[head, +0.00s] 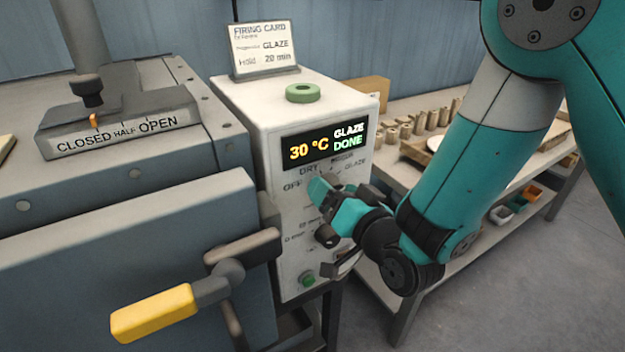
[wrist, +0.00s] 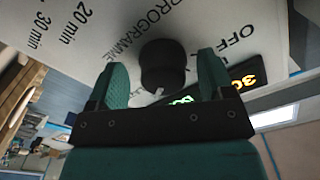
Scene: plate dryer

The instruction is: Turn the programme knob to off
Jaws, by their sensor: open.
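The programme knob (wrist: 163,66) is a black round knob on the white control panel. In the wrist view it sits between the two teal fingers of my gripper (wrist: 162,78), with a visible gap on each side. The fingers are open. In the head view my gripper (head: 320,190) is at the panel, just below the dial labels OFF, DRY and GLAZE, and hides the knob. The word OFF (wrist: 238,32) shows to the right of the knob in the wrist view. I cannot tell which label the knob points to.
The control box (head: 262,112) display (head: 324,144) reads 30 °C, GLAZE DONE. A lower knob (head: 326,236) and green button (head: 308,280) are below my gripper. The yellow-handled latch (head: 153,313) juts out at left. A table (head: 398,160) with small pieces stands at right.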

